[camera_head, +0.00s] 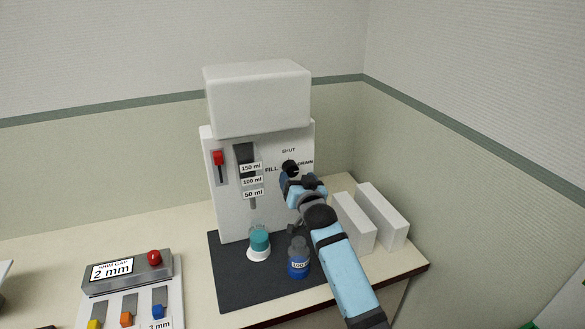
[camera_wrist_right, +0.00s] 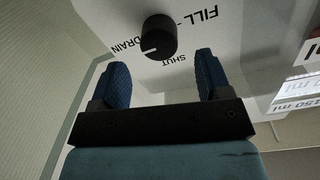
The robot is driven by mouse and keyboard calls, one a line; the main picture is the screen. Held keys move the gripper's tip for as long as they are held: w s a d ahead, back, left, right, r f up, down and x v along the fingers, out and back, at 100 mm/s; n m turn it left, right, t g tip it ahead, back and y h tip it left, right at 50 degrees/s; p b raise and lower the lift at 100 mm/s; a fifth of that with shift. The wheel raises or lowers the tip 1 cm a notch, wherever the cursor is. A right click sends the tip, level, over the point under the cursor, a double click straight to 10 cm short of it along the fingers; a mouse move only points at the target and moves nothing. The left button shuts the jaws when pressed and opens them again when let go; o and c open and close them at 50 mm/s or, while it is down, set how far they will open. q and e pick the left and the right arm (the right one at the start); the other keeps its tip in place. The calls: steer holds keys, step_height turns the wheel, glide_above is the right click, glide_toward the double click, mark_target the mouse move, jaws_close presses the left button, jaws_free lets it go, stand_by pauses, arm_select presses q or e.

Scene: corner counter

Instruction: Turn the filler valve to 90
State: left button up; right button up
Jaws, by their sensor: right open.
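The filler valve (camera_head: 290,168) is a round black knob on the white front panel of the filler machine (camera_head: 228,190). FILL is printed left of it, SHUT above and DRAIN right in the head view. In the right wrist view the valve (camera_wrist_right: 158,36) appears upside down, with a short white mark on its lower left rim, between the DRAIN and SHUT words. My right gripper (camera_head: 302,184) is just in front of the panel. Its two blue fingers (camera_wrist_right: 161,78) are open and apart, with the knob ahead of the gap and nothing visibly held. My left gripper is out of view.
On the dark mat (camera_head: 222,275) stand a teal-topped vessel (camera_head: 259,241) and a blue bottle (camera_head: 298,261), close to my right arm. Two white blocks (camera_head: 358,223) stand right of the machine. A control box (camera_head: 125,275) with a red knob sits at left.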

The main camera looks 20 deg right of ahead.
mark_target(292, 171)
steer(key=w, duration=0.5)
steer(key=shift+p, duration=0.3)
steer(key=c, duration=0.9)
